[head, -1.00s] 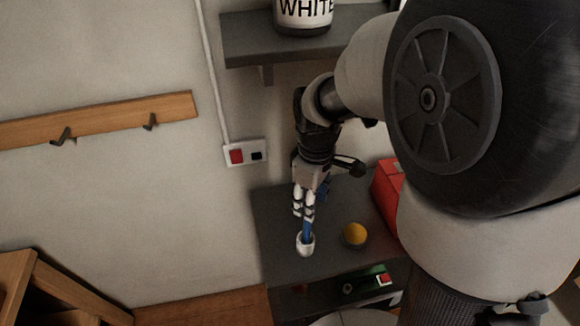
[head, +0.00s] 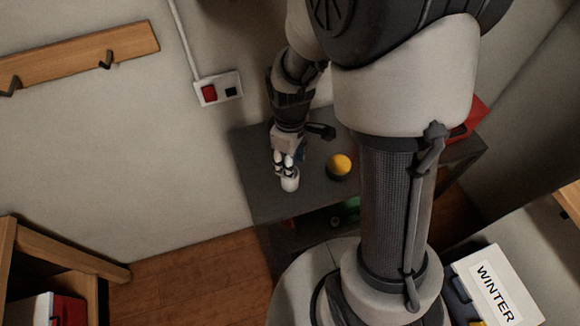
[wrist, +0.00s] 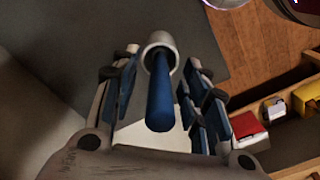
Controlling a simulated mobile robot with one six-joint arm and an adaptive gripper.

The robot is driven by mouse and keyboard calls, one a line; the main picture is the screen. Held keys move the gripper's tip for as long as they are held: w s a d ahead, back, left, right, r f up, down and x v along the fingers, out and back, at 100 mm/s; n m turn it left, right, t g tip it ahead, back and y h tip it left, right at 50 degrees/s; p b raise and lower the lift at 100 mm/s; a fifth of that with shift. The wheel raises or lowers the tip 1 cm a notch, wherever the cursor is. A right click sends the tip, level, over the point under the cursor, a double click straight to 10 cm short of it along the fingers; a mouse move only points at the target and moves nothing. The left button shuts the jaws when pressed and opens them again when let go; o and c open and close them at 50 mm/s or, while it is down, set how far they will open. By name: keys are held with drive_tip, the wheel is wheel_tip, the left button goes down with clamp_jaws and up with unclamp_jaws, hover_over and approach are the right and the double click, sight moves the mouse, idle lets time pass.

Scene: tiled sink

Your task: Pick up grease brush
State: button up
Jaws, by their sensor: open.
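The grease brush (wrist: 160,98) shows in the wrist view as a blue handle rising from a small whitish cup (wrist: 159,45). In the head view the white cup (head: 289,184) stands on a dark grey bench, and the handle is mostly hidden by my fingers. My gripper (head: 284,163) is over the cup, pointing down. In the wrist view my gripper (wrist: 161,68) is open, with one finger on each side of the handle and gaps visible between. The brush's bristle end is hidden in the cup.
A yellow ball-like object (head: 340,166) sits on the grey bench (head: 262,207) right of the cup. A red box (head: 478,112) is at the bench's right end. A wooden shelf unit (head: 60,260) stands at lower left.

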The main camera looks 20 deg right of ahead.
drive_tip(key=shift+c, duration=0.2)
clamp_jaws()
idle(0.3)
